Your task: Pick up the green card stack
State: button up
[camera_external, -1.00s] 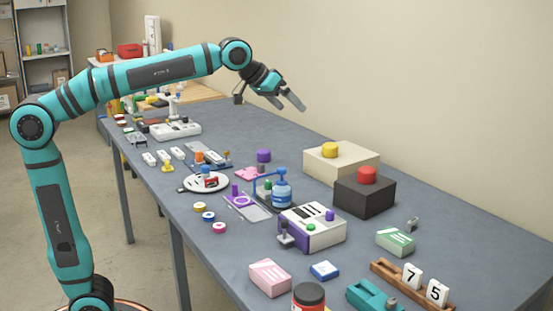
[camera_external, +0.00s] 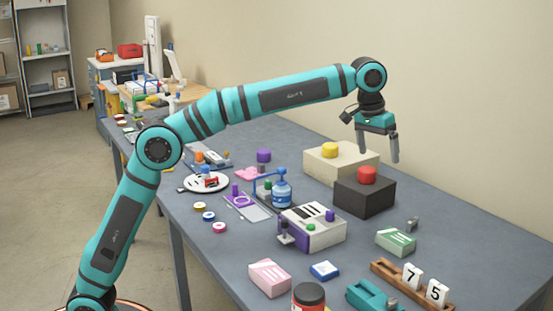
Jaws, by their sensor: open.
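The green card stack (camera_external: 396,242) lies on the right part of the grey table, a small pale green block with white marks on top. My gripper (camera_external: 379,155) is open and empty, pointing down in the air. In the picture it is above and slightly left of the green card stack, over the area of the black box with the red button. It is well apart from the stack. Nothing hides the stack.
A black box with a red button (camera_external: 365,195) and a cream box with a yellow button (camera_external: 341,165) stand behind the stack. A wooden holder with number blocks (camera_external: 411,284) is in front. A white and purple machine (camera_external: 313,229) is left, a pink card stack (camera_external: 269,278) front left.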

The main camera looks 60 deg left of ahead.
jog(key=w+d+f+g+y, duration=0.1)
jog(key=w+d+f+g, duration=0.1)
jog(key=d+f, duration=0.55)
send_over(396, 236)
notch_tip(396, 236, down, 11)
jog(key=shift+a+r, duration=0.15)
jog(key=shift+w+f, duration=0.1)
jog(key=shift+f, duration=2.8)
jog(key=c, duration=0.8)
